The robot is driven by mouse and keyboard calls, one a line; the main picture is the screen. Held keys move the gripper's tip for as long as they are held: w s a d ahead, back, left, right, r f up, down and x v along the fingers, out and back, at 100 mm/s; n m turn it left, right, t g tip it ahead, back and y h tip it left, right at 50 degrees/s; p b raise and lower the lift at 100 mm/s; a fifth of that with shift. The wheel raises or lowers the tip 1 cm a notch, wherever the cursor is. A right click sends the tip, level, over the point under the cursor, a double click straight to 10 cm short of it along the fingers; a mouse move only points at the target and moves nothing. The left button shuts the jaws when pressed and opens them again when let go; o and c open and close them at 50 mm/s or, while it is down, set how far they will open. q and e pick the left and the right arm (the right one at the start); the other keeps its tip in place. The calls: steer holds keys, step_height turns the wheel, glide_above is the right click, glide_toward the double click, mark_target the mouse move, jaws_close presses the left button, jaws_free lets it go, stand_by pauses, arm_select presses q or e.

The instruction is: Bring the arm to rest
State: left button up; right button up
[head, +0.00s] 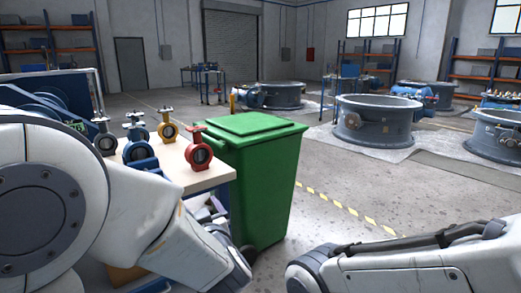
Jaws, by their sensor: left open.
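My left arm fills the lower left of the head view. Only a small part of my left gripper (206,211) seems to show, just past the white arm link and below the table edge, by the green bin. It is open, and I see nothing held in it. My right arm comes in at the lower right, over the floor, and its gripper is not in view. On the table (178,168) stand a red valve (200,155), a yellow valve (167,130), a blue valve (138,150) and a dark grey valve (104,142).
A green wheeled bin (262,185) with its lid shut stands right beside the table. Large grey valve rings (372,122) lie on pale sheets farther back. A yellow dashed line (345,208) crosses the floor. The floor between bin and rings is clear.

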arm_select(q)
steer(key=s+d+f+m+g+h+p, duration=0.3)
steer(key=s+d+f+m+g+h, duration=0.4)
steer(key=d+f+h, duration=0.15)
arm_select(e)
steer(key=w+r+n+t+y, duration=0.1)
steer(key=w+n+t, duration=0.3)
steer(key=w, duration=1.2)
arm_select(q)
steer(key=s+d+m+g+p, duration=0.1)
steer(key=s+m+g, duration=0.3)
steer(key=s, duration=1.1)
steer(key=shift+g+p, duration=0.3)
steer(key=shift+g, duration=0.8)
arm_select(e)
steer(key=w+a+r+n+t+y, duration=0.2)
steer(key=w+a+r+n+t, duration=0.1)
steer(key=w+a+n, duration=0.3)
steer(key=w+a+r+n+t+y, duration=0.1)
steer(key=w+a+r+n+t, duration=0.2)
steer(key=w+a+n, duration=0.3)
steer(key=shift+a+n+y, duration=0.4)
steer(key=shift+a+n, duration=0.05)
steer(key=shift+n, duration=1.45)
arm_select(q)
steer(key=shift+r, duration=0.1)
arm_select(e)
steer(key=shift+w+r, duration=0.1)
